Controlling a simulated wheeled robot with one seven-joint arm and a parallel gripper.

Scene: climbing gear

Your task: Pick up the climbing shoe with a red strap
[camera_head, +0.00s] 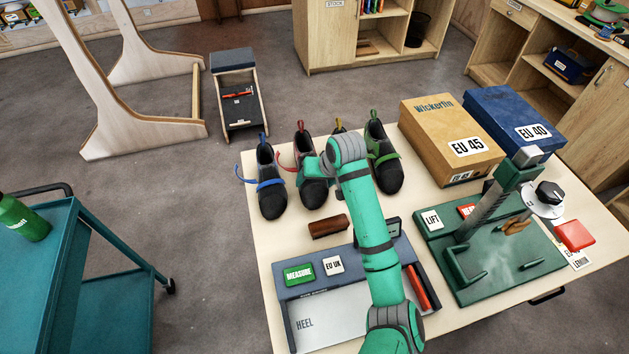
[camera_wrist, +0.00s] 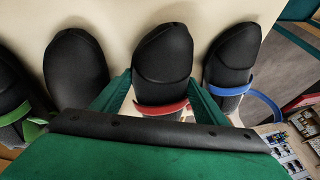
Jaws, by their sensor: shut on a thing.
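The climbing shoe with a red strap (camera_head: 314,193) stands on the table, second from the left in a row of dark shoes. In the wrist view the red-strap shoe (camera_wrist: 162,55) is in the middle, toe away from me, with the red strap across it. My gripper (camera_wrist: 160,82) has one green finger on each side of this shoe and is shut on it. In the head view my arm hides part of the shoe's right side and most of the gripper. I see no clear gap between the shoe and the table.
A blue-strap shoe (camera_head: 270,190) is close on the left, a green-strap shoe (camera_head: 383,160) on the right. Another shoe is mostly hidden behind my arm. A brown brush (camera_head: 328,226) lies in front. Shoe boxes (camera_head: 452,135) stand at the right.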

